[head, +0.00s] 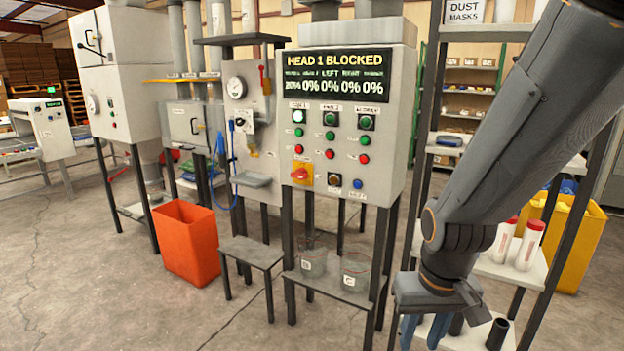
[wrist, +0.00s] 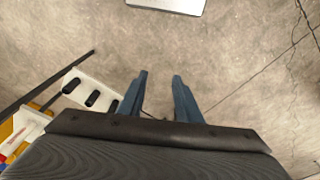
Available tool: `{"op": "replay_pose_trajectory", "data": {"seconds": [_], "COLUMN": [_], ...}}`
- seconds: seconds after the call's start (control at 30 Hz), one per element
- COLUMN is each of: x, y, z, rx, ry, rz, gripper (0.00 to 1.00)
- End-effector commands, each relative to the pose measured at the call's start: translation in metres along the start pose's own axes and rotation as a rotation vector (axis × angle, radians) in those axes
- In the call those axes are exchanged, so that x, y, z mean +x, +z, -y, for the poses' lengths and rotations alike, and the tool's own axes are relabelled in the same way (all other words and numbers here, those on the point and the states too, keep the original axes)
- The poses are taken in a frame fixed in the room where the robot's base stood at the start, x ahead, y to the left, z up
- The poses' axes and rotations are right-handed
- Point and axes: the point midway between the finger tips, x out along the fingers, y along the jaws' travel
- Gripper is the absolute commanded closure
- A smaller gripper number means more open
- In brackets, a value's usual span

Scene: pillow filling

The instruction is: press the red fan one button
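The control panel (head: 345,130) is a grey cabinet on dark legs, with a display reading "HEAD 1 BLOCKED". Below the display are three columns of buttons under small labels, hard to read. The red button (head: 298,149) in the leftmost column sits under a green one (head: 298,132) and a lit white-green lamp (head: 298,116). My gripper (head: 424,330) is low, right of the panel and well below the buttons, with its blue fingers pointing down. In the wrist view its fingers (wrist: 160,76) are apart with bare floor between them; the panel's buttons do not show there.
An orange bin (head: 187,243) and small table (head: 251,252) are left. A shelf with white-red bottles (head: 529,246) stands close by my arm.

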Motion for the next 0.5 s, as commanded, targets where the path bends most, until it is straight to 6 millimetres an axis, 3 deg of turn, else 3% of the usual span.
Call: {"op": "replay_pose_trajectory", "data": {"seconds": [0.27,0.43,0.5], "x": [0.0004,0.0004,0.0004], "y": [0.0001,0.0000,0.0000], "z": [0.0000,0.0000,0.0000], "rx": [0.000,0.000,0.000], "ry": [0.000,0.000,0.000], "rz": [0.001,0.001,0.001], "gripper": [0.70,0.99,1.00]}}
